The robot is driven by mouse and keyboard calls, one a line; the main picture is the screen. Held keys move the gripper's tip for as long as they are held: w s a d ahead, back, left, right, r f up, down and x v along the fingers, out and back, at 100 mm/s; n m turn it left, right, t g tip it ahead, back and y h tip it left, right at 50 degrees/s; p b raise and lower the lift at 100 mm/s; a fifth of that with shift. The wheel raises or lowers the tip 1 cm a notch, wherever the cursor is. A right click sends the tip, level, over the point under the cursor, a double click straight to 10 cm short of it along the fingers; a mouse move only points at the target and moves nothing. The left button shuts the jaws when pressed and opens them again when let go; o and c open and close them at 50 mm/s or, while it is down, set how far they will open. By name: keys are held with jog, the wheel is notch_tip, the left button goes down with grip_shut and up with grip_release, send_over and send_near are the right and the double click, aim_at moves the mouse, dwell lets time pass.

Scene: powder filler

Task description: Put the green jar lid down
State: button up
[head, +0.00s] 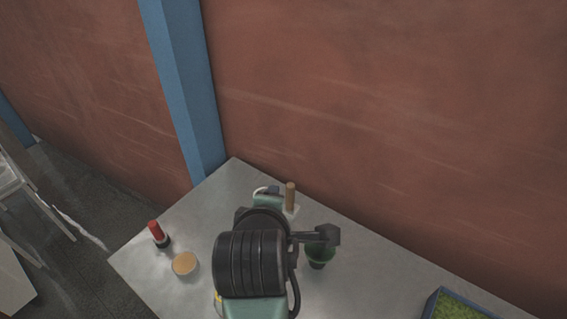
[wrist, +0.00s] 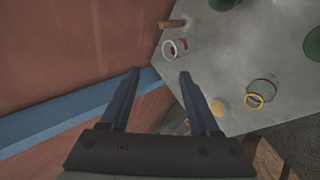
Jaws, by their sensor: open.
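In the wrist view, my gripper (wrist: 160,73) is open, with nothing between its two fingers. It is above the corner of the grey table (wrist: 215,60), near the blue post. Two green round things show in the wrist view: one (wrist: 222,4) cut by the top edge and a larger one (wrist: 312,43) at the right edge. I cannot tell whether either is the green jar lid. In the head view, a dark green round thing (head: 318,258) stands on the table just right of my arm, partly covered by it. My arm hides the gripper in the head view.
A red-topped item (head: 158,234) and a tan disc (head: 185,264) are at the table's left. A wooden cylinder (head: 291,197) stands near the back. A green-filled tray (head: 458,306) is at lower right. A yellow-rimmed jar (wrist: 261,94) and a white ring (wrist: 175,49) show in the wrist view.

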notch_tip(320, 180, up, 27)
jog(key=w+d+m+t, duration=0.1)
jog(key=w+m+t, duration=0.1)
jog(key=m+t, duration=0.75)
jog(key=s+r+m+t, duration=0.3)
jog(key=s+r, duration=0.3)
jog(key=r, duration=0.3)
jog(key=s+d+r+m+t, duration=0.1)
jog(key=s+r+m+t, duration=0.2)
jog(key=r, duration=0.6)
jog(key=s+t, duration=0.2)
jog(key=s, duration=0.1)
jog(key=shift+m, duration=0.35)
jog(key=shift+d, duration=0.1)
